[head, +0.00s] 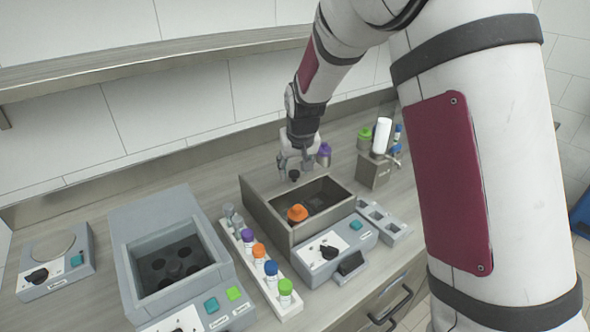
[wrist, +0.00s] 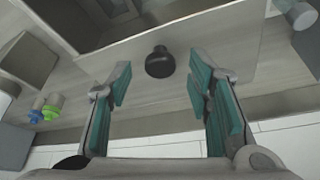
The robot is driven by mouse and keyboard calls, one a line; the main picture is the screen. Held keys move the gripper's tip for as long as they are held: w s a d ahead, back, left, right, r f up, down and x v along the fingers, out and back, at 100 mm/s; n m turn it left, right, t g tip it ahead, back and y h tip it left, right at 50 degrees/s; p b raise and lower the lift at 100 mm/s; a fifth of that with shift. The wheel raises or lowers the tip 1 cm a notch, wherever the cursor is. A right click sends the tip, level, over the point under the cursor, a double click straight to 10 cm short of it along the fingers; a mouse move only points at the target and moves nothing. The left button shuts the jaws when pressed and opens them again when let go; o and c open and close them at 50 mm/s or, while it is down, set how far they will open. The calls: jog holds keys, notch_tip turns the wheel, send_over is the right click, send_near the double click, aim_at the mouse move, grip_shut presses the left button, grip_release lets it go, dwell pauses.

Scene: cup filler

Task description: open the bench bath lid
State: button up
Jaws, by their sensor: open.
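The bench bath (head: 272,222) is a grey box with a dark interior, at the middle of the bench in the head view. Its inside shows from above, with an orange-topped item (head: 297,213) at the near left. A black knob (wrist: 160,62) stands on a pale panel (wrist: 215,35) along the bath's edge; it also shows at the bath's far side in the head view (head: 294,175). I cannot tell exactly how the lid lies. My gripper (wrist: 162,82) is open and empty, pointing down at the far rim. The knob is between and just beyond its fingertips, apparently untouched.
A rack (head: 245,252) of colour-capped bottles and a larger grey unit (head: 135,262) stand left. A purple-capped bottle (head: 323,155) stands close behind my gripper. A dispenser block (head: 374,170) and small tray (head: 395,227) stand right. A shelf (head: 160,62) runs above.

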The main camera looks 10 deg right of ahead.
jog(key=v, duration=1.1)
jog(key=shift+s, duration=0.15)
jog(key=s+d+r, duration=0.2)
jog(key=s+r, duration=0.2)
jog(key=s, duration=0.4)
jog(key=s+d+r, duration=0.1)
jog(key=s+r, duration=0.3)
jog(key=s, duration=0.4)
jog(key=s+d+f, duration=0.1)
jog(key=s+d, duration=0.1)
jog(key=s, duration=1.4)
jog(key=shift+f+t, duration=0.25)
jog(key=shift+t, duration=0.05)
jog(key=shift+s, duration=0.15)
